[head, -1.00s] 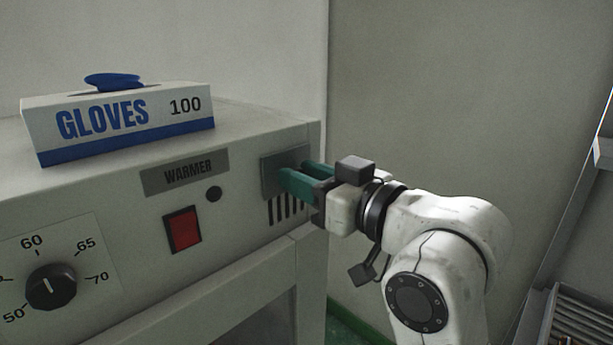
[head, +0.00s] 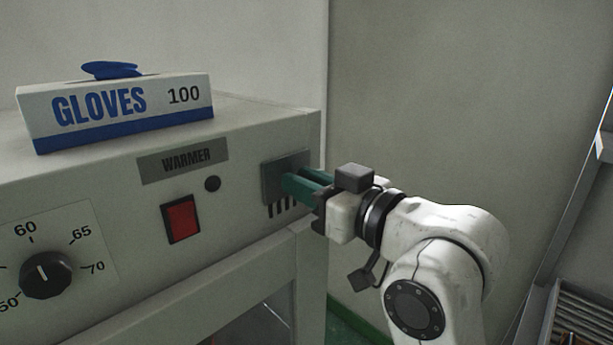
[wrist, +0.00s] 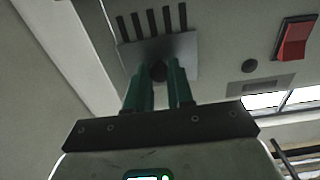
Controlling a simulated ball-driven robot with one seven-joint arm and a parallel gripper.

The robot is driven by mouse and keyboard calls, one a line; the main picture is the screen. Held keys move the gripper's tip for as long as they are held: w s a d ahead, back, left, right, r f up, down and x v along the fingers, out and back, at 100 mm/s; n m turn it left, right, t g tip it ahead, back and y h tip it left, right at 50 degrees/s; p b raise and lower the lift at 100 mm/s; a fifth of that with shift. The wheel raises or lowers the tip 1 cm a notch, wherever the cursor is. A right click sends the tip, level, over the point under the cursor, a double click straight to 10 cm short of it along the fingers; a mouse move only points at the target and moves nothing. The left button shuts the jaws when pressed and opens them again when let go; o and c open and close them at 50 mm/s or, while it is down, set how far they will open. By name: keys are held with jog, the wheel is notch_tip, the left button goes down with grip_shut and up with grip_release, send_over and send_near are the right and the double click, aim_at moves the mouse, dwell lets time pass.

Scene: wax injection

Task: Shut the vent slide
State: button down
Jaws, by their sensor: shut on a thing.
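The vent slide is a grey plate (head: 276,182) on the right end of the warmer's front. Dark vent slots (head: 282,210) show below its lower edge, so they are partly covered. My gripper (head: 297,182) has teal fingers that reach the plate from the right. In the wrist view, which looks upside down, the slide (wrist: 187,48) lies before the fingers and the open slots (wrist: 150,22) show above it. My gripper (wrist: 159,84) is shut on the slide's dark round knob (wrist: 158,71), which is partly hidden between the fingertips.
The warmer (head: 120,215) carries a red switch (head: 181,219), a dark round button (head: 212,184) and a temperature dial (head: 45,274). A glove box (head: 120,117) stands on top. A wall (head: 450,100) is behind my arm. A slatted rack (head: 580,325) is at lower right.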

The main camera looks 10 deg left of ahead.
aim_at(287, 199)
notch_tip(287, 199, down, 4)
jog(key=shift+f+b, duration=0.1)
jog(key=shift+b, duration=0.65)
jog(key=c, duration=1)
grip_release()
jog(key=shift+d, duration=0.1)
jog(key=b+v, duration=0.1)
jog(key=v, duration=0.9)
jog(key=shift+s+d+b, duration=0.25)
jog(key=shift+s+b, duration=0.05)
jog(key=shift+b, duration=0.1)
